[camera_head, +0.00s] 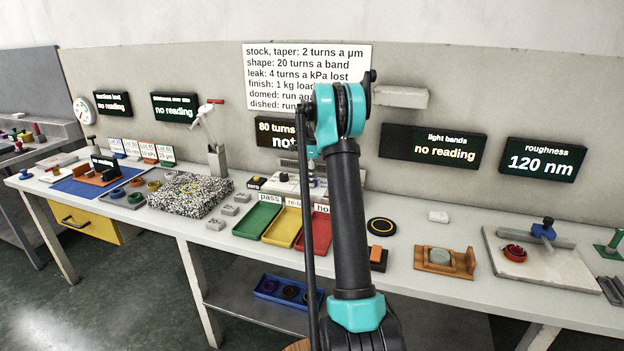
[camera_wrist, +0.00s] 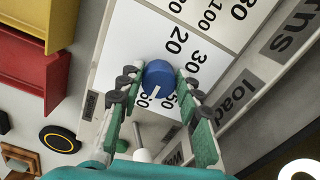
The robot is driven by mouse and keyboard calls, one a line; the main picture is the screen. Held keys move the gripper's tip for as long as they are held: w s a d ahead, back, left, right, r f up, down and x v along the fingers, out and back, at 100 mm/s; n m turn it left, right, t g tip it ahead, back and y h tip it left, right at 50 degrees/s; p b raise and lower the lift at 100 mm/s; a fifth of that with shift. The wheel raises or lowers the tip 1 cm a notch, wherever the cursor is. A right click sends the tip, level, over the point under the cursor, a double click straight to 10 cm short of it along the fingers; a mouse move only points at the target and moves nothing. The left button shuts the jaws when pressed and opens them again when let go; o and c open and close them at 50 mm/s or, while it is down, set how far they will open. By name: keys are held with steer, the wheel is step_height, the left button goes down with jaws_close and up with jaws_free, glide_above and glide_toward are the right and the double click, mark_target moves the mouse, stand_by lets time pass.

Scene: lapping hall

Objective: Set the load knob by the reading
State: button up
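The load knob (camera_wrist: 160,77) is a blue round knob with a white pointer line, on a white dial plate (camera_wrist: 128,45) with black numbers, in the wrist view. Its pointer faces the bottom of the picture, slightly left, between two partly hidden numbers; 20 and 30 show above and to the right. My gripper (camera_wrist: 156,82) has its green fingers on either side of the knob, with a small gap visible at the left. In the head view my arm hides the knob. The roughness display (camera_head: 541,160) reads 120 nm. The rule sign (camera_head: 300,75) is partly covered by my arm.
Green (camera_head: 257,220), yellow (camera_head: 283,226) and red (camera_head: 318,240) trays lie in front of the panel. A "80 turns" display (camera_head: 276,132) is partly hidden. The light bands display (camera_head: 432,146) shows no reading. A granite block (camera_head: 190,194) stands left.

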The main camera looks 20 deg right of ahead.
steer(key=o, duration=0.4)
step_height(320, 180, up, 12)
stand_by(0.5)
stand_by(0.3)
steer(key=s+a+f+n+t, duration=0.1)
steer(key=s+a+f+n, duration=0.4)
steer(key=s, duration=1)
steer(key=s+a+f+n+t, duration=0.1)
steer(key=s+a+f+n, duration=0.4)
steer(key=s+n, duration=0.5)
steer(key=s+a+f+n+t, duration=0.2)
steer(key=s+a+f+n, duration=0.3)
steer(key=s, duration=1.6)
steer(key=shift+s+f+n, duration=0.2)
steer(key=shift+f+n, duration=1)
steer(key=shift+f, duration=0.2)
